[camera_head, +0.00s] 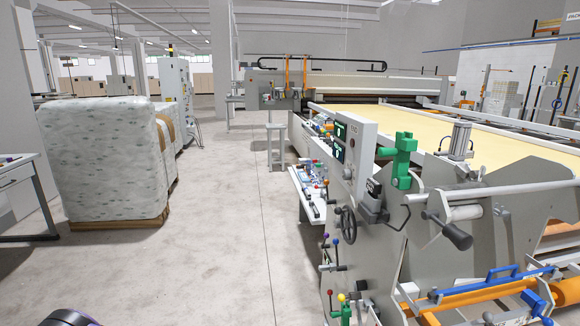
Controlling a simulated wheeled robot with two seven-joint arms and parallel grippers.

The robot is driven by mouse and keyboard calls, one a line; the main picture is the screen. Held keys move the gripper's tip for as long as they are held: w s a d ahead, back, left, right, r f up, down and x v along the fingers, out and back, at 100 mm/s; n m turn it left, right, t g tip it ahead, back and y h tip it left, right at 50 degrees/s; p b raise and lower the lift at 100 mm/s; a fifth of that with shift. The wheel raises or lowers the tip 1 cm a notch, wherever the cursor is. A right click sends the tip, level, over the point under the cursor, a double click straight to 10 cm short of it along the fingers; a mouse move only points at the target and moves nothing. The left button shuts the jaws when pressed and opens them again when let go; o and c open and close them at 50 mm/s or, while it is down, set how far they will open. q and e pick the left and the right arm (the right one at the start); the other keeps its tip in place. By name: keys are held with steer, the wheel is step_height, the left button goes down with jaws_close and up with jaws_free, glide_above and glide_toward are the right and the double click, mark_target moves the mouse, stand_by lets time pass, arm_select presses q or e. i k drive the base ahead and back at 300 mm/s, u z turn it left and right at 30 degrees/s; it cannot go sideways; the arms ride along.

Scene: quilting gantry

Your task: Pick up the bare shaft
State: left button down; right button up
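A bare pale-grey shaft (520,189) lies roughly level across the near end of the quilting machine at the right. Its left end sits by a bracket and a dark cylindrical handle (456,236); its right end runs out of the picture. I cannot tell for certain that this is the shaft named in the task. Neither of my grippers shows. A dark rounded part with a purple edge at the bottom left seems to be mine.
The machine's grey side panel (455,265) carries a control box (355,145) and levers. An orange roller (490,296) with blue fittings lies low at the right. Wrapped stock (103,160) stands on a pallet at the left. The concrete floor (215,250) between is clear.

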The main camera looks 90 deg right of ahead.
mark_target(509, 190)
steer(key=z, duration=2.05)
